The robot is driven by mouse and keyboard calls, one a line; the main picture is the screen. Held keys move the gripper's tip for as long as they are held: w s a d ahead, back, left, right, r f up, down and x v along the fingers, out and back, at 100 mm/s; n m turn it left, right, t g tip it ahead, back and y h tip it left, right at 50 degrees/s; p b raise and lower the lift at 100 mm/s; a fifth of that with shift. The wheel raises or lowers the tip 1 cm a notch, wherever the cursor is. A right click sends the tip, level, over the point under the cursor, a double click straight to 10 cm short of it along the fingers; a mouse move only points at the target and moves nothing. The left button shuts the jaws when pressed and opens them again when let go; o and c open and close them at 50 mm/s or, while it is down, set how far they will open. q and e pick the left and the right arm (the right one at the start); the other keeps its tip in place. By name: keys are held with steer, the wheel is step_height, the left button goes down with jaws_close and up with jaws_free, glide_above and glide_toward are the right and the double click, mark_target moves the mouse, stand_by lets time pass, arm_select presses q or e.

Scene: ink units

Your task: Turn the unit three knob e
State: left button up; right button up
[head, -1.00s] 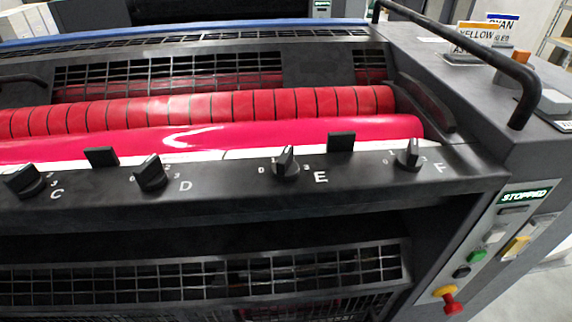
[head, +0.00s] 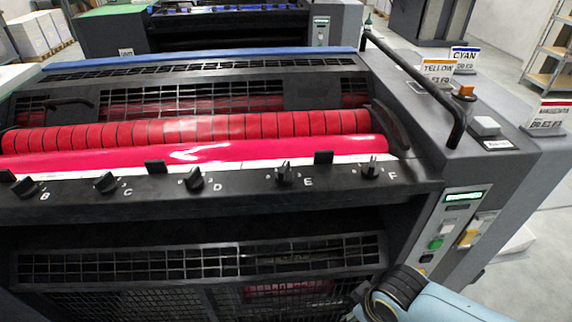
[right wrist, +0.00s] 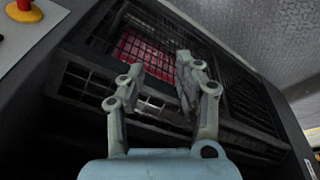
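Knob E (head: 284,173) is a small black knob on the dark front rail of the ink unit, just left of its white letter E. Its pointer stands roughly upward; the exact number is too small to read. Similar knobs D (head: 194,179) and F (head: 370,170) sit on either side. My right arm (head: 440,303) enters at the bottom right of the head view, below and right of knob E and well apart from it. In the right wrist view my right gripper (right wrist: 158,72) is open and empty, facing the lower grille. My left gripper is not in view.
Black tabs (head: 323,157) stand on the rail between knobs. Red rollers (head: 200,130) lie behind it. A black handrail (head: 420,85) stands at the right. A control panel (head: 450,230) with buttons is on the right front; a red knob (right wrist: 24,8) shows in the right wrist view.

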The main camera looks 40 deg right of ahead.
steer(key=w+a+r+p, duration=0.1)
steer(key=w+r+p, duration=0.25)
steer(key=r, duration=0.95)
steer(key=w+a+r+p, duration=0.15)
steer(key=r+p, duration=0.25)
steer(key=r, duration=0.9)
step_height(320, 180, up, 13)
steer(key=m+g+y+p, duration=0.1)
steer(key=m+g+p, duration=0.15)
steer(key=m, duration=0.95)
glide_above(285, 165)
step_height(285, 165, down, 10)
steer(key=shift+f+p, duration=0.1)
steer(key=shift+p, duration=0.6)
jaws_close()
